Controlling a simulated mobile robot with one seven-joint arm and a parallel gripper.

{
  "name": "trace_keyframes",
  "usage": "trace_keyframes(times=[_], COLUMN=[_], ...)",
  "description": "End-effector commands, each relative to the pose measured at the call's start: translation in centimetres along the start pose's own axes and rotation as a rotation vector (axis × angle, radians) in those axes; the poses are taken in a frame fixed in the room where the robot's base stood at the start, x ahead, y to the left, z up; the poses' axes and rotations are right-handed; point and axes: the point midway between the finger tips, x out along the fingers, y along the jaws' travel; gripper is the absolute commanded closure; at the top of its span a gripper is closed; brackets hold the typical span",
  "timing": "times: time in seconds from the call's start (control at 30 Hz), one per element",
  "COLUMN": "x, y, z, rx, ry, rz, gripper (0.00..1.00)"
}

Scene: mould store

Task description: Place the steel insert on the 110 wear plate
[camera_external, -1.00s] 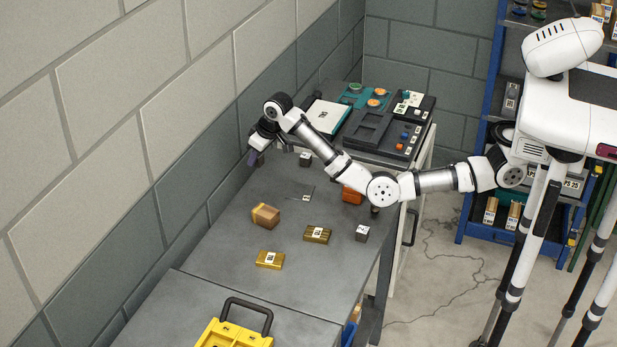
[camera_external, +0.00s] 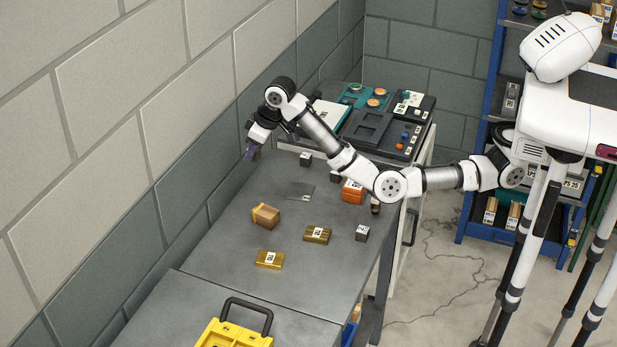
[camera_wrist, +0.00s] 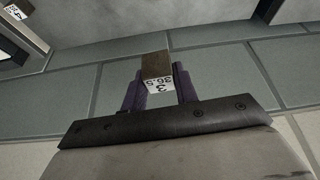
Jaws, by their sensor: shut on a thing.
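My gripper (camera_external: 250,154) is high near the wall, at the far left of the grey table (camera_external: 225,245). In the wrist view, my gripper (camera_wrist: 158,76) has its purple fingers shut on a small block (camera_wrist: 156,64) with a dark brownish face and a white label reading about "3" and "36.5". I take it as the steel insert; it does not show clearly in the external view. Two brass-coloured labelled blocks (camera_external: 318,234) (camera_external: 270,259) and a thin grey plate (camera_external: 300,191) lie on the table. Their labels are too small to read, so I cannot tell which is the 110 wear plate.
Small grey blocks (camera_external: 362,233) (camera_external: 305,159), a brown box (camera_external: 266,216) and an orange box (camera_external: 352,191) stand on the table. Dark trays (camera_external: 370,135) are at the back. A yellow case (camera_external: 233,335) is in front. The wall is close on the left.

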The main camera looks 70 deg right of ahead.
Motion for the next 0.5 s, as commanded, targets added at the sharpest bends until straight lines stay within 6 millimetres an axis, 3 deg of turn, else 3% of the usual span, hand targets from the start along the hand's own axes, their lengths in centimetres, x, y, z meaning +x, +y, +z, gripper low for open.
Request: trace_keyframes(times=[0.03, 0.2, 0.33, 0.5], x=[-1.0, -3.1, -4.4, -5.3], y=[-2.9, -9.6, -13.0, -15.3], z=[1.1, 5.2, 8.1, 10.5], rx=[-0.041, -0.152, -0.216, -0.263], ry=[0.004, 0.002, -0.004, -0.010], rz=[-0.022, -0.069, -0.096, -0.116], gripper=[1.00, 1.00, 1.00, 1.00])
